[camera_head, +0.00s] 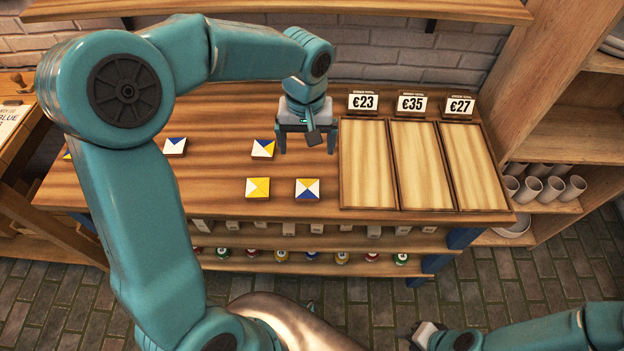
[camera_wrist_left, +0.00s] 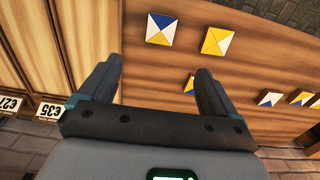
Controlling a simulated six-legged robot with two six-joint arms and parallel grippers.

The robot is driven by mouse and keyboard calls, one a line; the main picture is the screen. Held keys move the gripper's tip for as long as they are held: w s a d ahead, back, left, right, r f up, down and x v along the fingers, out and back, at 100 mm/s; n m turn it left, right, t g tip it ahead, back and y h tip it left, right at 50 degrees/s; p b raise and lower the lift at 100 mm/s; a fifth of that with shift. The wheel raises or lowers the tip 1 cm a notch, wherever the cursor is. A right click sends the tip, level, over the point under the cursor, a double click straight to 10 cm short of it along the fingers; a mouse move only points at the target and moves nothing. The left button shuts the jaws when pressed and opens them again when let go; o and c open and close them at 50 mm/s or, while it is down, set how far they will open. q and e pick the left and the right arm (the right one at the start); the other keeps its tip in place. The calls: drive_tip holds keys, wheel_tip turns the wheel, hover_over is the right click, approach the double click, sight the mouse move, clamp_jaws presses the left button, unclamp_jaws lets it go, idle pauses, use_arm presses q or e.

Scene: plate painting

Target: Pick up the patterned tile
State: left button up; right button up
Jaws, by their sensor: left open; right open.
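Several square patterned tiles lie flat on the wooden table. A blue, white and yellow tile (camera_head: 307,189) lies nearest the trays and also shows in the left wrist view (camera_wrist_left: 160,29). Left of it is a yellow and white tile (camera_head: 257,188), also in the left wrist view (camera_wrist_left: 217,40). Behind is another blue, white and yellow tile (camera_head: 263,148), partly hidden by a finger in the left wrist view (camera_wrist_left: 188,88). A blue and white tile (camera_head: 174,146) lies further left. My left gripper (camera_head: 307,147) is open and empty, right of the rear tile. My right gripper (camera_head: 424,334) is open, low in front.
Three shallow wooden trays (camera_head: 366,205) with price signs (camera_head: 411,103) stand right of my left gripper. A shelf with white cups (camera_head: 552,189) is at the right. Small coloured pots (camera_head: 341,258) stand below the tabletop. Another tile (camera_head: 68,155) is mostly hidden behind my left arm.

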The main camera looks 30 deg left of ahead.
use_arm(q)
hover_over(307, 188)
wheel_tip(307, 188, down, 11)
drive_tip(key=shift+w+a+f, duration=0.1)
drive_tip(key=f, duration=0.3)
drive_tip(key=f+p, duration=0.1)
drive_tip(key=shift+d+f, duration=0.25)
drive_tip(key=shift+a+f, duration=0.1)
drive_tip(key=shift+f, duration=0.2)
drive_tip(key=shift+s+r, duration=0.1)
drive_tip(key=shift+s, duration=0.1)
drive_tip(key=c, duration=0.3)
drive_tip(key=shift+w, duration=0.1)
drive_tip(key=c, duration=0.9)
